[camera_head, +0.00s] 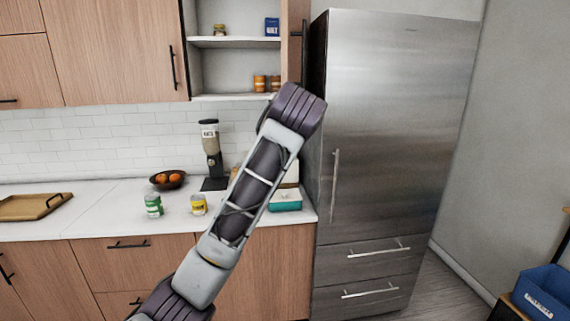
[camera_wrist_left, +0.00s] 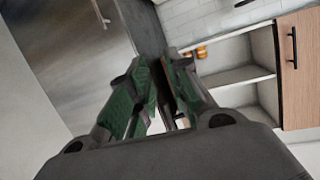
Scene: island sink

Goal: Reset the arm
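My left arm (camera_head: 250,200) rises from the bottom of the head view, crossing in front of the counter toward the open upper cabinet. Its gripper is hidden behind the arm there. In the left wrist view, my left gripper (camera_wrist_left: 158,68) has two green-padded fingers with a narrow gap between them. I see no object gripped; a thin brown strip, perhaps the cabinet door's edge, shows between the fingers. The open cabinet door (camera_head: 291,40), seen nearly edge-on, stands beside the fridge, above the arm's upper end. My right gripper is not in view.
The steel fridge (camera_head: 390,150) stands right of the arm. The open cabinet (camera_head: 230,65) holds jars and a blue box. Below, the counter (camera_head: 110,215) bears a wooden tray (camera_head: 30,207), fruit bowl (camera_head: 167,180), dispenser (camera_head: 212,150) and cans. A blue bin (camera_head: 545,290) is lower right.

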